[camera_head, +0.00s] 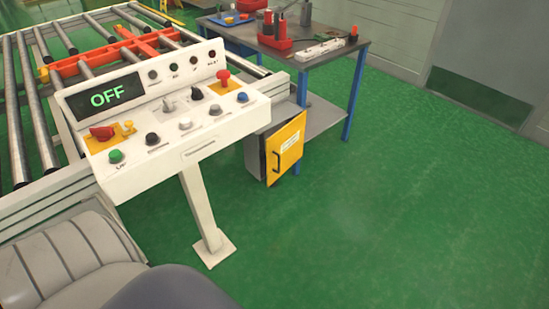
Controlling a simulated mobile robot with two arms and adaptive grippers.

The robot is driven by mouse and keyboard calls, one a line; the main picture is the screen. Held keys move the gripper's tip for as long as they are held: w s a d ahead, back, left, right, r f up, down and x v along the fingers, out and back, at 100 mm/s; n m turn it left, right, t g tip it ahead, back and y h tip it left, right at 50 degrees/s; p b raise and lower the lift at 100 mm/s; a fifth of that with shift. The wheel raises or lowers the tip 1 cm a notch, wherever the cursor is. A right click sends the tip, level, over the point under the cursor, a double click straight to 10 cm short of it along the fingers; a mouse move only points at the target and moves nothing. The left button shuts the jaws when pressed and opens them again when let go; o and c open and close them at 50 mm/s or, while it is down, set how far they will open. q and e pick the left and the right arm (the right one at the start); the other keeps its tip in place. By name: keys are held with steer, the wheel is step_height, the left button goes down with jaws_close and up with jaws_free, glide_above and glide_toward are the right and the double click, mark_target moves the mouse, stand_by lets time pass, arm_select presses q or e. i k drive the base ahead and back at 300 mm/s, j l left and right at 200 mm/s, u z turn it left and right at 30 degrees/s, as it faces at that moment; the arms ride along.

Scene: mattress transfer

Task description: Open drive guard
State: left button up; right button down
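The drive guard appears to be the yellow panel (288,146) on the front of a grey box (256,152), low beside the roller conveyor and right of the control console. The panel has a black upright handle (277,162) at its left side and a white label. It looks closed against the box. Neither of my grippers is in view, and nothing touches the panel or handle.
A workbench with tools and blue legs (355,92) stands behind the guard. The green floor (400,200) to the right is clear.

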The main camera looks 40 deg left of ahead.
mark_target(284, 149)
steer(key=u, duration=0.4)
steer(key=i+u, duration=0.1)
steer(key=u, duration=0.7)
steer(key=i+l+u, duration=0.1)
steer(key=u, duration=0.3)
steer(key=i+l+u, duration=0.2)
steer(key=l+u, duration=0.2)
steer(key=i+l+u, duration=0.15)
steer(key=l+u, duration=0.2)
steer(key=l, duration=0.25)
steer(key=l+u, duration=0.4)
steer(key=l, duration=0.15)
steer(key=l+u, duration=0.4)
steer(key=l, duration=0.2)
